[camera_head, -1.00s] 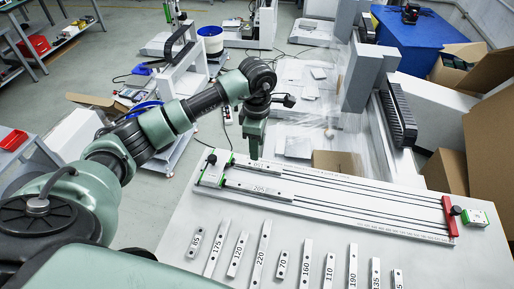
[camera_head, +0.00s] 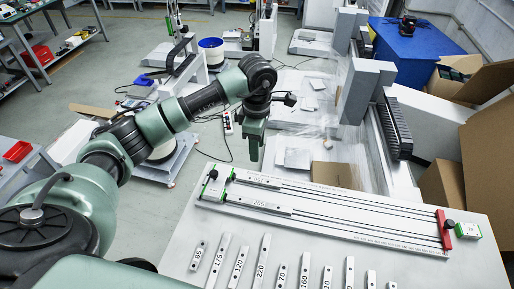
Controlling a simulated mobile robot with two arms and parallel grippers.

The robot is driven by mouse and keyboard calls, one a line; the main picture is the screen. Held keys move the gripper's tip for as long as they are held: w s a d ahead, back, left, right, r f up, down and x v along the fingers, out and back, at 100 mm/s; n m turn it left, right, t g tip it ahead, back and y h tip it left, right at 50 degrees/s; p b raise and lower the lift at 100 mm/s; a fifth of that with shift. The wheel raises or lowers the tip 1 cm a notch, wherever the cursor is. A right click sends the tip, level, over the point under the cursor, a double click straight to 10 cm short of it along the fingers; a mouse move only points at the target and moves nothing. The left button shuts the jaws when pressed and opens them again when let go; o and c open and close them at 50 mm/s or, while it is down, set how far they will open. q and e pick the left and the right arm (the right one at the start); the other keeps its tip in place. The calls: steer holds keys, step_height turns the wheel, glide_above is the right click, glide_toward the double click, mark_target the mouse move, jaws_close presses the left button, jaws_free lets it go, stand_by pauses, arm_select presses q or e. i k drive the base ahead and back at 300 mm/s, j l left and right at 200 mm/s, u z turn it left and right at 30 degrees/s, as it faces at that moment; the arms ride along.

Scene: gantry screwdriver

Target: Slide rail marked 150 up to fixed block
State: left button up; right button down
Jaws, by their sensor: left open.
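The rail marked 150 (camera_head: 258,180) lies in the back track of a long white fixture (camera_head: 340,220), near its left end. Its label appears upside down. A rail marked 205 (camera_head: 262,205) lies in the front track. A green-edged end piece with a black knob (camera_head: 213,174) is at the left end, and a red block (camera_head: 445,231) at the right end. I cannot tell which is the fixed block. My left gripper (camera_head: 254,158) points down, open and empty, just behind the 150 rail in the picture, apart from it. My right gripper is out of view.
Several loose numbered rails, including 220 (camera_head: 262,262) and 175 (camera_head: 220,258), lie in a row at the table front. Cardboard boxes (camera_head: 440,185) stand behind the table at right.

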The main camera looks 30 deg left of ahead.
mark_target(252, 180)
steer(key=k+l, duration=0.2)
steer(key=k, duration=0.3)
steer(key=k+l, duration=0.2)
steer(key=k, duration=0.25)
steer(key=k+l, duration=0.15)
steer(key=k, duration=0.35)
